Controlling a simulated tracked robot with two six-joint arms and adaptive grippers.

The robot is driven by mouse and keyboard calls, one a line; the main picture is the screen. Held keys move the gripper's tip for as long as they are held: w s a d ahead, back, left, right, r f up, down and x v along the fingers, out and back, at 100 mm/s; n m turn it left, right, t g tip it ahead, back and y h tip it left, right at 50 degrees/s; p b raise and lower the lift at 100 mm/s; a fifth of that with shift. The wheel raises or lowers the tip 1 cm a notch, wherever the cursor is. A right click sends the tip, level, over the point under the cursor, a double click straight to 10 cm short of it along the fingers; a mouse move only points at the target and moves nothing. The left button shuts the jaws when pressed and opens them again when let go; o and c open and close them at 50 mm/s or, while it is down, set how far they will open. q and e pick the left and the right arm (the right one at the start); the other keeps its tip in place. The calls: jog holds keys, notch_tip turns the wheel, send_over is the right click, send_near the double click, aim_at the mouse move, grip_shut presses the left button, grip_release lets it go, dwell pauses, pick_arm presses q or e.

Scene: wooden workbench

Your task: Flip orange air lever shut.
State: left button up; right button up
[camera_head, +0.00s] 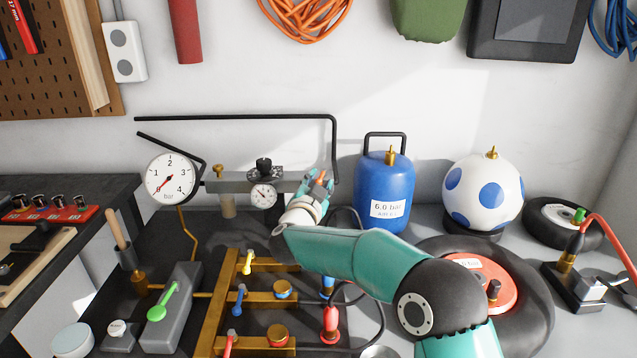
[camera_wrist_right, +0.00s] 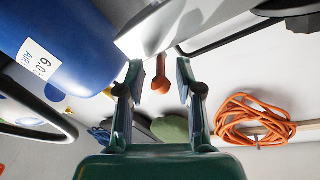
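The orange air lever (camera_wrist_right: 160,76) hangs from the pale end of a bar in the right wrist view, between the two fingers of my right gripper (camera_wrist_right: 160,82). Gaps show on both sides of it, so the fingers appear apart from it. In the head view my right gripper (camera_head: 318,180) is at the right end of the grey regulator bar (camera_head: 232,187), left of the blue air tank (camera_head: 385,190). The orange lever is mostly hidden there by the gripper. My left gripper is not in view.
A black pipe (camera_head: 235,118) runs above the bar and bends down beside my right gripper. A brass manifold (camera_head: 215,315) with coloured levers lies in front. A round gauge (camera_head: 169,179) stands at left. A spotted ball (camera_head: 483,192) is right of the tank.

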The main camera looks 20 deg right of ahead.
grip_shut()
jog(key=y+b, duration=0.1)
jog(key=d+n+t+y+b, duration=0.1)
jog(key=n+y+b, duration=0.1)
jog(key=b, duration=0.1)
jog(key=shift+s+d+f, duration=0.15)
jog(key=shift+s, duration=0.1)
jog(key=shift+r+n+t+y, duration=0.2)
jog(key=shift+n+t+y, duration=0.25)
jog(key=shift+y, duration=0.25)
grip_release()
jog(key=shift+d, duration=0.1)
jog(key=shift+s, duration=0.1)
